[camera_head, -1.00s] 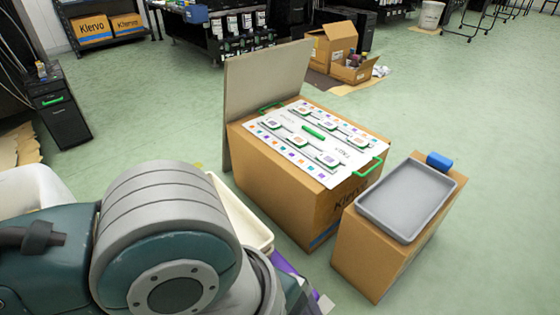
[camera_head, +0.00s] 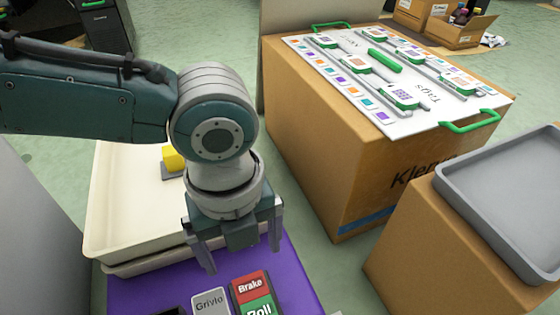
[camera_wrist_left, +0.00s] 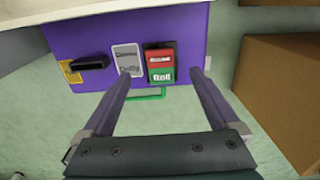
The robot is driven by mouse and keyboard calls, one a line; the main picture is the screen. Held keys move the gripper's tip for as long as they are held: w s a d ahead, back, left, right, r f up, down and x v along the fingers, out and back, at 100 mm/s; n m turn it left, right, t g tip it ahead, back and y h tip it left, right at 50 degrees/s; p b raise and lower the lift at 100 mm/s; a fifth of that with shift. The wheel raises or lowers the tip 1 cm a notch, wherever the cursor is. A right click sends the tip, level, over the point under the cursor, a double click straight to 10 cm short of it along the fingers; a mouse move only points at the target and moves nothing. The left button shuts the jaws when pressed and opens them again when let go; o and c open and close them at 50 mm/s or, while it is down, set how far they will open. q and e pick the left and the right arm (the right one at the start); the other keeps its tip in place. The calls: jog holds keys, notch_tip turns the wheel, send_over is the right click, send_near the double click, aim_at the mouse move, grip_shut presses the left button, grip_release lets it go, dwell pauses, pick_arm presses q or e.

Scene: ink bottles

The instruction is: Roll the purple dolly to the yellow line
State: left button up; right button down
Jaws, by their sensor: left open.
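The purple dolly (camera_head: 130,292) is at the bottom of the head view, partly cut off, and shows more fully in the wrist view (camera_wrist_left: 190,25). On it are a grey label plate (camera_head: 210,302), a red Brake panel (camera_head: 250,284) and a green Roll panel (camera_head: 259,307). My left gripper (camera_head: 242,258) is open and empty, fingers pointing down above the dolly. In the wrist view the Brake (camera_wrist_left: 160,56) and Roll (camera_wrist_left: 161,75) panels appear between the fingers, with no clear contact. No yellow line shows. My right gripper is not in view.
Cream bins (camera_head: 125,200) are stacked at the dolly's far side, with a yellow block (camera_head: 172,158) inside. A large carton (camera_head: 310,150) carries a white tag board (camera_head: 400,85). A smaller carton (camera_head: 420,240) with a grey tray (camera_head: 510,200) stands right. Green floor shows between them.

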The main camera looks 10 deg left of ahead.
aim_at(249, 282)
pick_arm(q)
notch_tip(249, 282, down, 9)
jog(key=b, duration=0.7)
jog(key=shift+r, duration=0.15)
jog(key=shift+s+f, duration=0.15)
jog(key=shift+f, duration=0.1)
jog(key=shift+r, duration=0.1)
jog(key=shift+c, duration=1.4)
grip_shut()
